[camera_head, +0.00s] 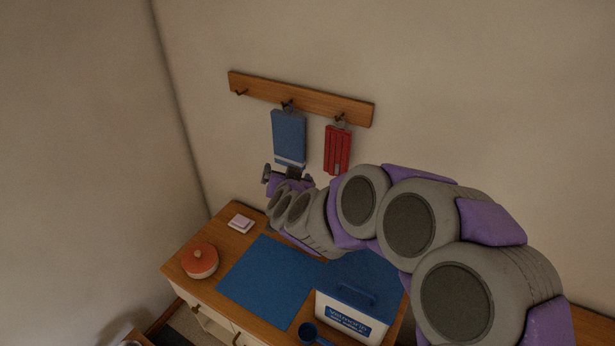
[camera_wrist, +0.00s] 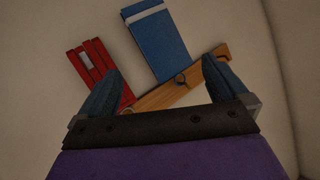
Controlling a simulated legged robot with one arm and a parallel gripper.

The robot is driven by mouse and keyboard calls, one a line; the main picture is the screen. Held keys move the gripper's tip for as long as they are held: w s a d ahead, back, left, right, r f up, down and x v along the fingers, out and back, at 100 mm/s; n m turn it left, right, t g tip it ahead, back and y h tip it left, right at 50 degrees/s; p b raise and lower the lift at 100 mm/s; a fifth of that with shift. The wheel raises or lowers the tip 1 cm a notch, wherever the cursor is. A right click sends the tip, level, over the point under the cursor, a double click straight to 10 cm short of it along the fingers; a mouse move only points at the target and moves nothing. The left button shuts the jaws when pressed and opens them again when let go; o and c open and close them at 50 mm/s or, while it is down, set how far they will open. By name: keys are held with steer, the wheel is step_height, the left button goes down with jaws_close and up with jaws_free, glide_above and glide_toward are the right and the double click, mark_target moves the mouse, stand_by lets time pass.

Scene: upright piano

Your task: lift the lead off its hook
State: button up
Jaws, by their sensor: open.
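A red folded strap with a grey patch, seemingly the lead (camera_head: 337,150), hangs from the right hook of a wooden hook rail (camera_head: 325,104). It also shows in the wrist view (camera_wrist: 95,66), partly behind the left finger. My gripper (camera_head: 287,174) is open and empty. In the head view it is at the lower end of a blue hanging cloth-like thing (camera_head: 288,135), left of and below the lead. In the wrist view the blue thing (camera_wrist: 158,42) lies between and beyond my fingers (camera_wrist: 162,68). I cannot tell whether the gripper touches it.
The blue thing hangs from the middle hook; the left hook (camera_head: 240,92) is bare. Below, a wooden cabinet top bears an orange-lidded pot (camera_head: 199,261), a pink-and-white block (camera_head: 241,223), a blue mat (camera_head: 268,280), a white-and-blue box (camera_head: 347,317) and a blue cup (camera_head: 308,332).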

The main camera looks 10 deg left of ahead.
steer(key=w+d+f+m+t+h+p, duration=0.2)
steer(key=d+h, duration=0.1)
steer(key=h, duration=0.3)
steer(key=m+t+h, duration=0.1)
steer(key=h, duration=0.3)
glide_toward(335, 153)
steer(key=x, duration=0.4)
steer(key=b+x, duration=0.1)
steer(key=x, duration=0.1)
steer(key=shift+w+a+f, duration=0.2)
steer(key=shift+w, duration=0.25)
steer(key=w+d, duration=0.1)
steer(key=w, duration=0.1)
steer(key=w+d, duration=0.1)
steer(key=shift+w+d+r, duration=0.15)
steer(key=shift+w+d, duration=0.2)
steer(key=shift+d, duration=0.05)
steer(key=shift+w, duration=0.25)
steer(key=shift+a, duration=0.45)
steer(key=shift+d, duration=0.4)
steer(key=c, duration=0.6)
steer(key=shift+c, duration=1)
steer(key=shift+a, duration=0.1)
